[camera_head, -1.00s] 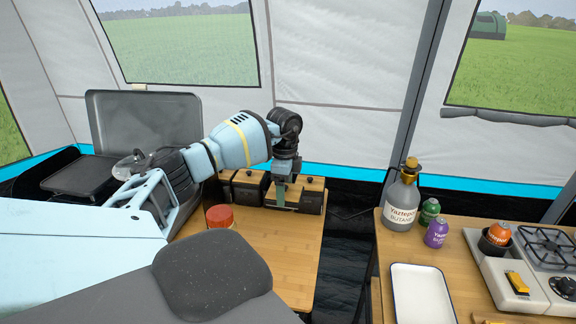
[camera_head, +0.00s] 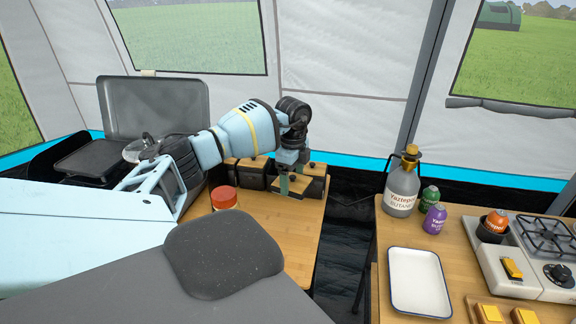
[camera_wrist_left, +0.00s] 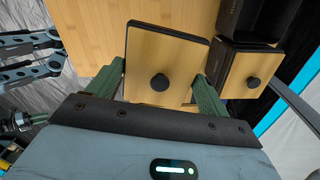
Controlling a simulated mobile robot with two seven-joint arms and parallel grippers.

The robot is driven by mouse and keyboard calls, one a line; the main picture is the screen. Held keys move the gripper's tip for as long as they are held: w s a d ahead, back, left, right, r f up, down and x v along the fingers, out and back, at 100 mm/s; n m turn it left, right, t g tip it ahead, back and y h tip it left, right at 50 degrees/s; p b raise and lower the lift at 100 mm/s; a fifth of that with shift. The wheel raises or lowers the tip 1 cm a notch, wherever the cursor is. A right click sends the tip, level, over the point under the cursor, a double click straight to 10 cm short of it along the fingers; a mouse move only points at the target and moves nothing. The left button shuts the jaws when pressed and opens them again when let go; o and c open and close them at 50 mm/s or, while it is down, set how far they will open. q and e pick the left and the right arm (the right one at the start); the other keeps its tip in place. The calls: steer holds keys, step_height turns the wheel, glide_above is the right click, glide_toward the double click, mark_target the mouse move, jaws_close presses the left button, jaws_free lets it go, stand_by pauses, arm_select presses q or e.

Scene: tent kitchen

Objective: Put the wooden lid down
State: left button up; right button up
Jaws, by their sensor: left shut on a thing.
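The wooden lid (camera_wrist_left: 146,53) is a light square panel with a dark rim and a round black knob, seen large in the left wrist view. My left gripper (camera_wrist_left: 160,74) is shut on it, with a green finger at each of two opposite edges. In the head view the lid (camera_head: 289,191) shows below my left gripper (camera_head: 293,181), in front of the black boxes. I cannot tell whether the lid touches the table.
Black boxes with wooden lids (camera_head: 252,162) stand at the table's back; the wrist view shows an open one (camera_wrist_left: 252,18). A red-lidded jar (camera_head: 224,197) stands left on the wooden table (camera_head: 290,238). The table's front right is clear. A white tray (camera_head: 420,308) lies farther right.

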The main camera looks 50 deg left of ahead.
arm_select(q)
steer(key=d+m, duration=1.9)
steer(key=m, duration=1)
steer(key=s+d+m, duration=0.4)
steer(key=d+m, duration=0.3)
steer(key=m, duration=0.8)
steer(key=s+d+f+m, duration=0.1)
steer(key=s+d+m, duration=0.3)
steer(key=d+m, duration=0.4)
steer(key=m, duration=0.7)
steer(key=shift+d, duration=0.3)
steer(key=shift+w, duration=0.1)
